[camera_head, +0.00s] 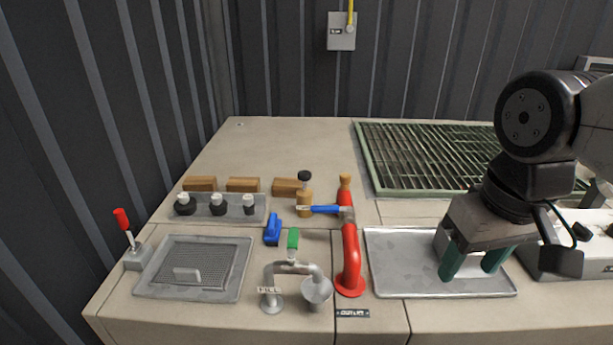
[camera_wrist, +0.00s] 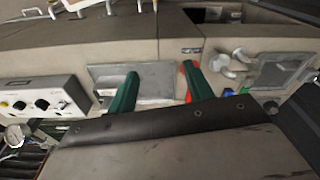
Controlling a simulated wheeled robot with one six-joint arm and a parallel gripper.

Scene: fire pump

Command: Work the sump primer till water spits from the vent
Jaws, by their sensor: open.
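My gripper (camera_head: 470,268) has green fingers spread apart and empty, above the shallow metal tray (camera_head: 400,268) at right. The fingers also show in the wrist view (camera_wrist: 160,85). A small red-gripped lever (camera_head: 122,219) leans on a grey base at the bench's left edge. A grey pipe fitting (camera_head: 312,268) with a green handle (camera_head: 292,238) and a cup stands at front centre. Beside it a red pipe (camera_head: 351,262) rises to a blue-handled valve (camera_head: 326,209). I cannot tell which part is the primer or the vent. No water shows.
A mesh-covered pan (camera_head: 225,255) lies at left, with a plate of three black-and-white knobs (camera_head: 217,207) behind it. Wooden blocks (camera_head: 243,185) line up behind that. A green grating (camera_head: 425,155) covers the back right. A control box (camera_wrist: 40,105) shows in the wrist view.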

